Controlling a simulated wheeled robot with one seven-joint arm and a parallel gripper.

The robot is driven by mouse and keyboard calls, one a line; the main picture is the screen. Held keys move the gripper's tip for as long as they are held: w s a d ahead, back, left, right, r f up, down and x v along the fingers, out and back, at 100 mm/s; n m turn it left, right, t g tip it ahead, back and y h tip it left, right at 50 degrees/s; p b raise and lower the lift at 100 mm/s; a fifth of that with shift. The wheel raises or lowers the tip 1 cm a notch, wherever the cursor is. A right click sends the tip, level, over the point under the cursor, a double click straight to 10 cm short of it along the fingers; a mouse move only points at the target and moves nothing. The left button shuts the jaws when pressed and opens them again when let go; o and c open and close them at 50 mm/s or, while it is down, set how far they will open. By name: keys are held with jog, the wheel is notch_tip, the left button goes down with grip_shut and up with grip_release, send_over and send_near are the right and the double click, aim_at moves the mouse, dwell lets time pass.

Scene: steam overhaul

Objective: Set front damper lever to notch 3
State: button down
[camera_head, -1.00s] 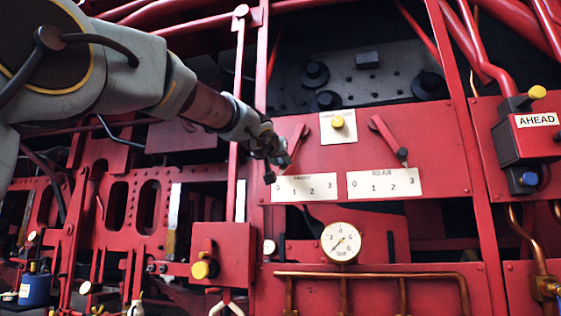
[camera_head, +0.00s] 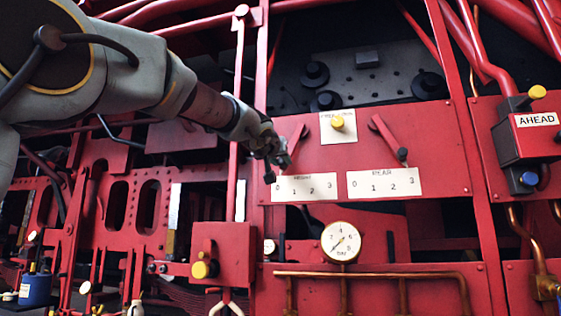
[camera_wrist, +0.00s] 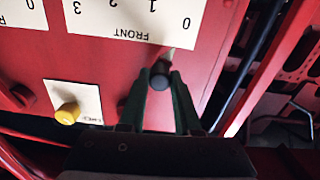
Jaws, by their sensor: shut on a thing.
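The front damper lever (camera_head: 297,137) is a red arm on the red panel, slanting down and left towards the FRONT plate. The cream FRONT plate (camera_head: 304,193) carries the numbers 0 to 3; it appears upside down in the wrist view (camera_wrist: 118,20). My gripper (camera_head: 281,160) is at the lever's lower end. In the wrist view its two fingers (camera_wrist: 161,82) are shut on the lever's dark knob (camera_wrist: 160,69). The lever's pale pointer tip (camera_wrist: 170,52) is at the plate's edge, close to 0. My gripper partly hides the lever's end in the head view.
The rear lever (camera_head: 388,138) and REAR plate (camera_head: 384,190) are to the right. A yellow knob (camera_head: 337,122) on a cream plate sits between the levers. A gauge (camera_head: 341,241) and copper pipes (camera_head: 380,275) are below. A red vertical bar (camera_head: 236,110) stands close left of my gripper.

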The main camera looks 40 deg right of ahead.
jog(key=shift+s+f, duration=0.1)
jog(key=shift+f, duration=0.05)
jog(key=shift+s+d+r+n+b, duration=0.1)
jog(key=shift+s+d+n+b, duration=0.8)
jog(key=shift+s+n+b, duration=0.6)
jog(key=shift+s+d+r+n+b, duration=0.1)
jog(key=shift+s+d+n+b, duration=0.75)
jog(key=shift+s+n+b, duration=0.6)
jog(key=shift+s+d+n+b, duration=0.9)
jog(key=shift+s+n+b, duration=0.2)
jog(key=shift+n+b, duration=0.7)
jog(key=c, duration=0.6)
grip_release()
